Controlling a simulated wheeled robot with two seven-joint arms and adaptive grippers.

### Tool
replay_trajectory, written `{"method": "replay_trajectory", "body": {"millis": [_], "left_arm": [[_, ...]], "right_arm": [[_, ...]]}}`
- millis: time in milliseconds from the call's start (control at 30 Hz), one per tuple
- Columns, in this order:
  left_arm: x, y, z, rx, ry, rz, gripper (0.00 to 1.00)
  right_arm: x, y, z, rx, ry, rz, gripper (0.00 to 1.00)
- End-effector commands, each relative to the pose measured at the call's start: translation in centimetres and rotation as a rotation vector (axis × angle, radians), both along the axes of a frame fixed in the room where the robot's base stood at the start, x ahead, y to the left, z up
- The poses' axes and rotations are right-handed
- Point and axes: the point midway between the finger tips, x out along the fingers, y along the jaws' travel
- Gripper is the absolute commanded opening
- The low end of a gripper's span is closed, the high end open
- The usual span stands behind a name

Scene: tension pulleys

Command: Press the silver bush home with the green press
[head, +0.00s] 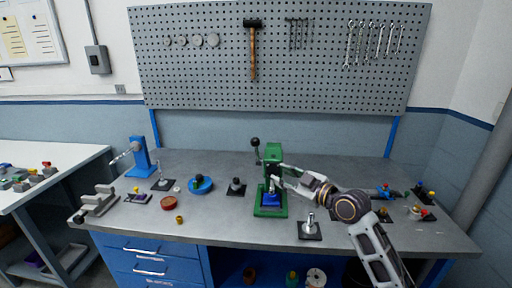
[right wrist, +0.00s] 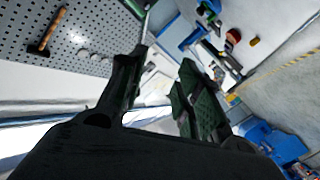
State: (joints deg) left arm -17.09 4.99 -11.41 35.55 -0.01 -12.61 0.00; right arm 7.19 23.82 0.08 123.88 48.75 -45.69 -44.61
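The green press (head: 273,153) stands upright near the middle of the bench, with a black-knobbed lever (head: 255,143) at its upper left. A blue block (head: 271,198) sits on its green base. My right gripper (head: 279,174) is at the front of the press, overlapping its column in the head view. In the right wrist view its two dark fingers (right wrist: 164,62) stand apart, and I see nothing held between them. I cannot make out the silver bush; it may be hidden by the gripper or too small to tell. My left gripper is in neither view.
A blue press (head: 140,157) stands at the back left. A blue round dish (head: 200,185), a red disc (head: 168,203) and a black plate with a silver post (head: 310,228) lie around the green press. Small parts sit at the right. A pegboard (head: 300,75) hangs behind.

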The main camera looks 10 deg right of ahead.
Motion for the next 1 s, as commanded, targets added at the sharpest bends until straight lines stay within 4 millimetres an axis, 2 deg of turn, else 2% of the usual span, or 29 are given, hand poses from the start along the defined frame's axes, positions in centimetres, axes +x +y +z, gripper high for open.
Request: {"method": "replay_trajectory", "body": {"millis": [33,100,233,700,1000], "left_arm": [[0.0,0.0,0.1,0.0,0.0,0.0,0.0],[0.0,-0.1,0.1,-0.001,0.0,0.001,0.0],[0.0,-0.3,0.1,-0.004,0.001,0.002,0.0],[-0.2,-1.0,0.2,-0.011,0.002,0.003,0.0],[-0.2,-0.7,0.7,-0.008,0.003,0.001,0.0]], "right_arm": [[0.1,0.0,1.9,-0.003,-0.041,0.01,0.34],[0.1,-0.1,3.7,-0.005,-0.085,0.021,0.34],[0.1,-0.1,5.4,-0.008,-0.128,0.031,0.34],[0.2,-0.1,5.7,-0.008,-0.134,0.032,0.34],[1.7,0.8,5.8,-0.004,-0.135,0.031,0.34]]}}
